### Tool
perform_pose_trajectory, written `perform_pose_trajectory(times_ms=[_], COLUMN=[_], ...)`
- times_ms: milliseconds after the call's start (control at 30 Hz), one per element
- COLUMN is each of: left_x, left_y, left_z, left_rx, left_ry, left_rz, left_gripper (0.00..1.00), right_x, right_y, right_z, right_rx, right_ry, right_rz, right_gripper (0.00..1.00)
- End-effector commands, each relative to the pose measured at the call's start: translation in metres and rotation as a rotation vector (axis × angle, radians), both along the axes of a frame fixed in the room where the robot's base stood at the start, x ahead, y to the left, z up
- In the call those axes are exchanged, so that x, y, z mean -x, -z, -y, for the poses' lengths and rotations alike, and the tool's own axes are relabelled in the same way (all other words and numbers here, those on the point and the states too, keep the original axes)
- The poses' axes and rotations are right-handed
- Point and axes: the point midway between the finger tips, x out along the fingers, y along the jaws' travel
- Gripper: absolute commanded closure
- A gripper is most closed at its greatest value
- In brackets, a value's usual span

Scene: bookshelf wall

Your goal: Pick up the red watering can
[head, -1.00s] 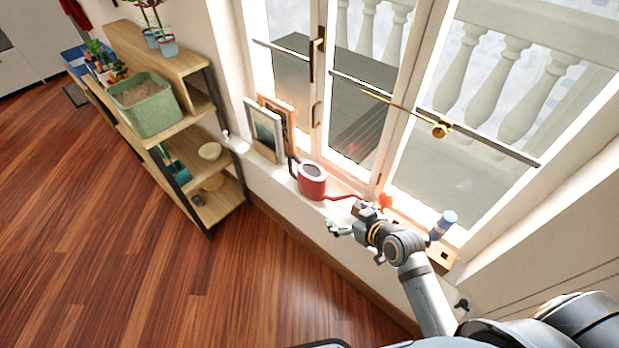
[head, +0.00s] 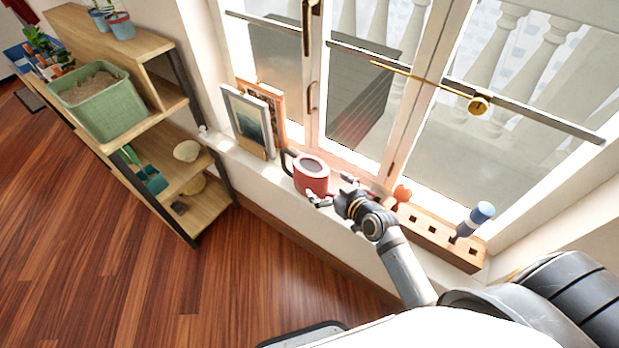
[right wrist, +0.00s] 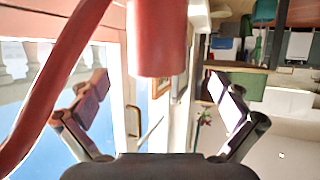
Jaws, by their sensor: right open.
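The red watering can (head: 311,174) stands on the white windowsill, its dark handle on the left and its spout partly hidden by my right gripper. My right gripper (head: 330,190) is open at the can's right side. In the right wrist view the can's red body (right wrist: 158,40) shows at the top, between and beyond the spread fingers (right wrist: 165,100), and the red spout (right wrist: 55,80) curves down the left side. I see nothing held between the fingers. My left gripper is not in view.
Two picture frames (head: 247,122) lean left of the can. A wooden block with holes (head: 430,234) holding a blue-handled tool (head: 473,220) lies right on the sill. The window (head: 365,110) is close behind. A wooden shelf (head: 200,203) stands left; the floor is clear.

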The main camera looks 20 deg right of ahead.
Motion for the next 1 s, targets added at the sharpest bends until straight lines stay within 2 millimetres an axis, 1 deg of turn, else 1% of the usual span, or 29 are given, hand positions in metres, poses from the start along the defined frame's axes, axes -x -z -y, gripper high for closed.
perform_pose_trajectory(times_ms=[33,133,233,367,433,600,700,800,967,1000], left_x=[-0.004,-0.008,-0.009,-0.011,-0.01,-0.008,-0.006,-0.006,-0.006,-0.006], left_y=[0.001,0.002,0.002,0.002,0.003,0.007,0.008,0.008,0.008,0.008], left_z=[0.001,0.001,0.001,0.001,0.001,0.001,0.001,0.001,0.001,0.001], left_rx=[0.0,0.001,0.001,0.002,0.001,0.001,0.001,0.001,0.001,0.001], left_ry=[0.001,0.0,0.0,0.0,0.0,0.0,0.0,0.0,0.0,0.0], left_rz=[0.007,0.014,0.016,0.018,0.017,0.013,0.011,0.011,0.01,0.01], left_gripper=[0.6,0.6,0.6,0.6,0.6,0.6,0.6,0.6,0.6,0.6], right_x=[-0.009,-0.025,-0.035,-0.037,-0.042,-0.069,-0.08,-0.084,-0.083,-0.083], right_y=[0.003,0.01,0.014,0.016,0.017,0.029,0.034,0.035,0.035,0.035], right_z=[-0.003,-0.007,-0.01,-0.011,-0.012,-0.019,-0.022,-0.024,-0.023,-0.023], right_rx=[-0.003,-0.002,-0.001,0.001,0.0,-0.002,-0.001,0.0,0.0,0.0], right_ry=[0.001,0.001,0.0,-0.001,0.0,0.001,0.001,0.001,0.001,0.001], right_rz=[0.002,0.001,0.001,0.0,0.001,0.0,0.002,0.0,0.0,0.0], right_gripper=[0.0,0.0,0.0,0.0,0.0,0.0,0.0,0.0,0.0,0.04])
